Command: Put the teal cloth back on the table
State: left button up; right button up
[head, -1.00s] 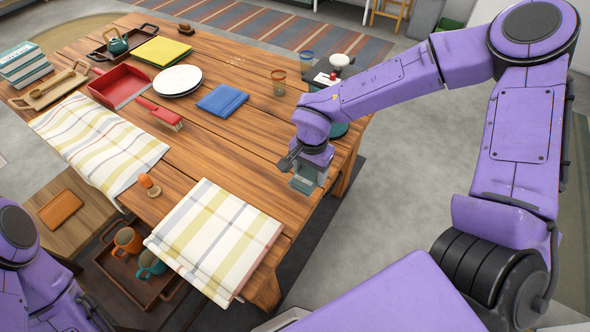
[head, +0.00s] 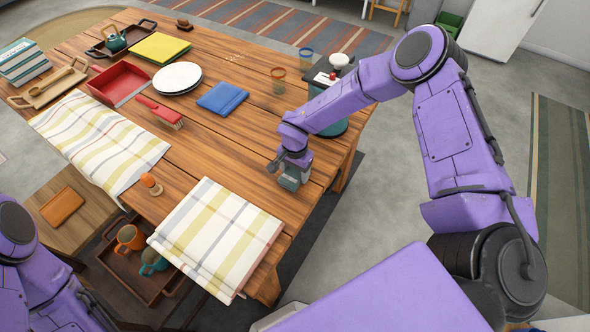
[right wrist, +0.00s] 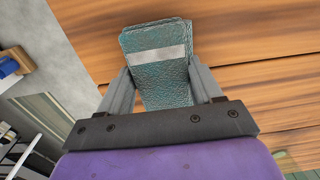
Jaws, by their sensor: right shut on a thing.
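The teal cloth (right wrist: 158,75) is a folded, textured bundle with a pale strip across it. In the right wrist view it sits between the two fingers of my right gripper (right wrist: 165,92), which is shut on it. In the head view my right gripper (head: 288,180) is over the right part of the wooden table (head: 225,150), near its right edge, and only a little of the cloth shows under it. I cannot tell whether the cloth touches the tabletop. My left arm shows at the lower left, but its gripper is not in view.
A striped cloth (head: 215,235) covers the table's near corner, left of my right gripper. A blue folded cloth (head: 222,98), a red brush (head: 160,112), white plates (head: 177,78) and a glass (head: 278,80) stand farther back. Bare wood lies around the gripper.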

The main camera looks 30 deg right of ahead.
aim_at(295, 172)
jog(key=o, duration=1)
jog(key=shift+o, duration=0.6)
jog(key=shift+f, duration=0.1)
notch_tip(295, 172, up, 12)
jog(key=b, duration=0.1)
jog(key=shift+r+b, duration=0.2)
jog(key=shift+b, duration=0.15)
